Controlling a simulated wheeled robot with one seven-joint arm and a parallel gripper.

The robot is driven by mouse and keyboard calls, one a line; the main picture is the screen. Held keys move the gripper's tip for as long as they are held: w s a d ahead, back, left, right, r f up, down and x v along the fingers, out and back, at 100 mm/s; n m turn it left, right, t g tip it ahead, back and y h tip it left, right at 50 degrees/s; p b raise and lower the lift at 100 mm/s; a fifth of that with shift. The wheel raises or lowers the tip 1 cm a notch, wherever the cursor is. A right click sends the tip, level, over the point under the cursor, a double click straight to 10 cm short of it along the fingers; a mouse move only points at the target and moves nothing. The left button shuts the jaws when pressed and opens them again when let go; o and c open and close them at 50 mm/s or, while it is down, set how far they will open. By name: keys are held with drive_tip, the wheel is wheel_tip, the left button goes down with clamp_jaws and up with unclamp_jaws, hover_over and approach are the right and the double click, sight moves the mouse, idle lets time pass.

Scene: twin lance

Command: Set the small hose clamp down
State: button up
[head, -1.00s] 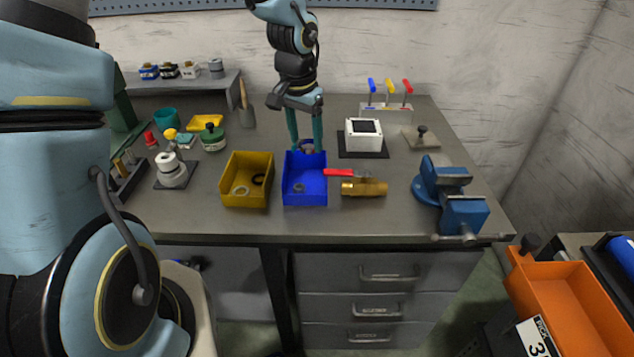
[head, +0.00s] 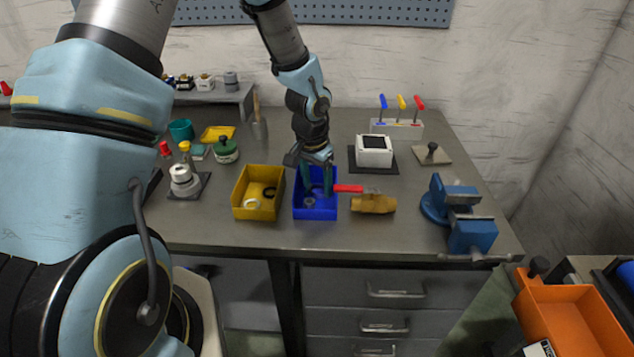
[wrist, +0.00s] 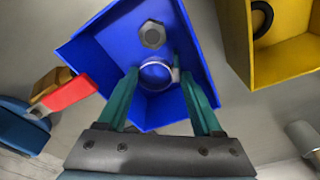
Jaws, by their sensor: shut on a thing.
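The small hose clamp (wrist: 157,74) is a silvery ring between the green fingertips of my gripper (wrist: 155,77) in the wrist view. My gripper (head: 317,188) is shut on it, with the fingers reaching down into the blue bin (head: 316,212). The blue bin also fills the middle of the wrist view (wrist: 105,65). A steel hex nut (wrist: 152,34) lies on the bin floor beside the clamp. Whether the clamp touches the floor I cannot tell. In the head view the fingers and bin wall mostly hide the clamp.
A yellow bin (head: 245,212) holding rings stands just left of the blue bin. A brass valve (head: 374,204) with a red handle (head: 348,188) lies close on the right. A blue vise (head: 470,228) stands farther right. Bare bench lies behind the bins.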

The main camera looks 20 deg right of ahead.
sight(313, 192)
drive_tip(key=o, duration=1.2)
drive_tip(key=shift+f, duration=0.1)
drive_tip(key=r, duration=0.4)
drive_tip(key=a+r, duration=0.1)
drive_tip(key=r, duration=0.3)
drive_tip(key=r+b, duration=0.1)
drive_tip(key=r, duration=0.3)
drive_tip(key=shift+s+a+r, duration=0.15)
drive_tip(key=shift+s, duration=0.25)
drive_tip(key=s+a+r+n, duration=0.1)
drive_tip(key=a+n, duration=0.2)
drive_tip(key=a, duration=0.6)
drive_tip(key=s+a+n, duration=0.1)
drive_tip(key=a+n, duration=0.3)
drive_tip(key=a, duration=0.6)
drive_tip(key=s+a+r+n+y, duration=0.1)
drive_tip(key=a+n, duration=0.2)
drive_tip(key=a, duration=0.7)
drive_tip(key=shift+s+r+n+t, duration=0.15)
drive_tip(key=shift+r+n+t, duration=0.15)
drive_tip(key=shift+r+t, duration=0.1)
